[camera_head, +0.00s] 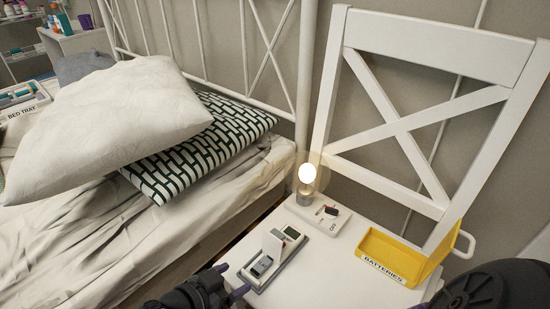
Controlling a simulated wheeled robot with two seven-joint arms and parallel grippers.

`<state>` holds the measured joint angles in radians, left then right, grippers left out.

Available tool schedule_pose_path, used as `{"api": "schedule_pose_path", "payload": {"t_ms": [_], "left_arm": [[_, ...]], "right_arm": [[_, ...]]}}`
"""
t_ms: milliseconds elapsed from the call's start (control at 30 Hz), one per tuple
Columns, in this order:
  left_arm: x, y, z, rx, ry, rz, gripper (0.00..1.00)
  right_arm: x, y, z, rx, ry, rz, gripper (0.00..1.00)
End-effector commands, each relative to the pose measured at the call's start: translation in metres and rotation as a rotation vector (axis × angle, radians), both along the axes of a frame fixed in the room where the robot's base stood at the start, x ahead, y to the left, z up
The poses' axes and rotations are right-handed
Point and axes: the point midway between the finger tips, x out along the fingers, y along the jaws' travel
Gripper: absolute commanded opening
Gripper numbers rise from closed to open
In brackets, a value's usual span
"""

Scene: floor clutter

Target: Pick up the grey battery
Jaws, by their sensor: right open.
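A small grey block that looks like the grey battery (262,265) sits in a grey-rimmed charger-like holder (292,252) on the white chair seat, in front of an upright white piece. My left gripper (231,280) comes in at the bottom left. Its two purple fingertips are spread beside the holder's left end, apart from the battery, with nothing seen between them. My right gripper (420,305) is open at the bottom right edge. Only a purple tip shows beside a large black part of my arm; the rest is cut off.
A yellow tray labelled BATTERIES (375,245) stands at the seat's right. A lit lamp (307,180) stands on a white board marked OFF (315,222), with a small dark piece (331,211) on it. The chair back (440,45) rises behind. A bed with pillows (110,110) is left.

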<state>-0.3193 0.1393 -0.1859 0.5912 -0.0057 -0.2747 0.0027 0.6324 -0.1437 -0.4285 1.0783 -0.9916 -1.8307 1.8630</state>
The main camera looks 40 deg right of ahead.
Motion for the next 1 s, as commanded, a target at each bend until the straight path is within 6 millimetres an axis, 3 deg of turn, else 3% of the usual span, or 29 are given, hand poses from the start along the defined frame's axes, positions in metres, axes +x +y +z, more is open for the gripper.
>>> {"api": "schedule_pose_path", "payload": {"t_ms": [367, 433, 500, 733, 767, 1000], "left_arm": [[-0.012, 0.006, -0.028, 0.011, 0.043, -0.004, 0.59], [0.017, 0.005, -0.033, 0.012, 0.003, -0.002, 0.59], [0.025, 0.005, -0.034, 0.014, -0.001, -0.001, 0.59], [0.028, 0.004, -0.033, 0.015, -0.002, 0.001, 0.59], [0.028, 0.004, -0.033, 0.015, -0.002, 0.001, 0.59], [0.028, 0.004, -0.033, 0.015, -0.002, 0.001, 0.59]], "right_arm": [[0.0, -0.061, -0.045, -0.004, 0.006, 0.0, 0.79], [0.001, -0.068, -0.046, -0.001, 0.005, 0.001, 0.79], [0.001, -0.073, -0.047, -0.001, 0.004, 0.001, 0.79], [0.002, -0.075, -0.046, 0.001, 0.002, 0.001, 0.79], [0.002, -0.075, -0.046, 0.001, 0.002, 0.001, 0.77], [0.002, -0.075, -0.046, 0.001, 0.002, 0.001, 0.26]]}}
